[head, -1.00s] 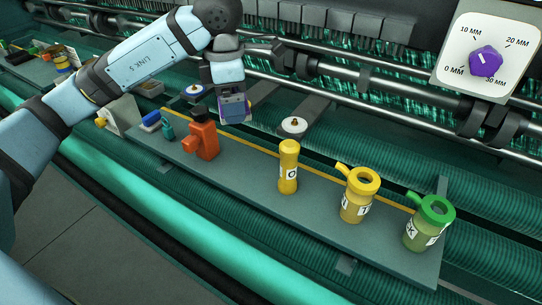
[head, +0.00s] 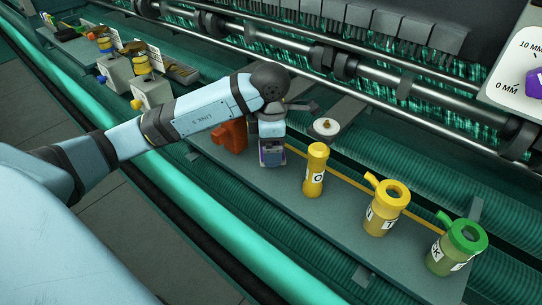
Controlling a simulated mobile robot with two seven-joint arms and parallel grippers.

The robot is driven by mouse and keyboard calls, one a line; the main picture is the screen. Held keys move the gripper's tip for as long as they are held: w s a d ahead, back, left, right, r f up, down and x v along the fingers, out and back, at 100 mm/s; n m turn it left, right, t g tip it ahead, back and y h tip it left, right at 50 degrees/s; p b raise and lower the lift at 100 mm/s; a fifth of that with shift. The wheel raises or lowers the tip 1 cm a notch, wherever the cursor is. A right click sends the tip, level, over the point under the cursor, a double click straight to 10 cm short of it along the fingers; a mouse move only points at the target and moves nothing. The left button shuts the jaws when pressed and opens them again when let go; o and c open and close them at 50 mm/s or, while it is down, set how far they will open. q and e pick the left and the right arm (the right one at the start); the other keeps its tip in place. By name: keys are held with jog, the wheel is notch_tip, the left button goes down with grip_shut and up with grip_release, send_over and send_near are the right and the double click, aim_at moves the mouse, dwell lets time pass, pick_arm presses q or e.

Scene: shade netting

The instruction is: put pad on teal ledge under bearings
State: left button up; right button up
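The teal-grey ledge (head: 335,225) runs diagonally along the machine front, with a yellow line near its back edge. The finger gap is hidden. I cannot pick out a separate pad or the bearings with certainty. My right gripper is not in view.
A yellow-topped bottle (head: 386,208) and a green-topped bottle (head: 457,247) stand on the ledge's right part. A white disc with a brass knob (head: 326,128) sits behind the ledge. Metal rollers (head: 400,88) run behind. A dial panel (head: 525,65) is at upper right.

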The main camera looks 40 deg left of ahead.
pick_arm(q)
jog(key=shift+f+p, duration=0.35)
jog(key=shift+f, duration=2.05)
jog(key=o, duration=0.5)
jog(key=shift+o, duration=0.2)
notch_tip(320, 180, up, 11)
jog(key=shift+b, duration=1.15)
jog(key=shift+r, duration=0.55)
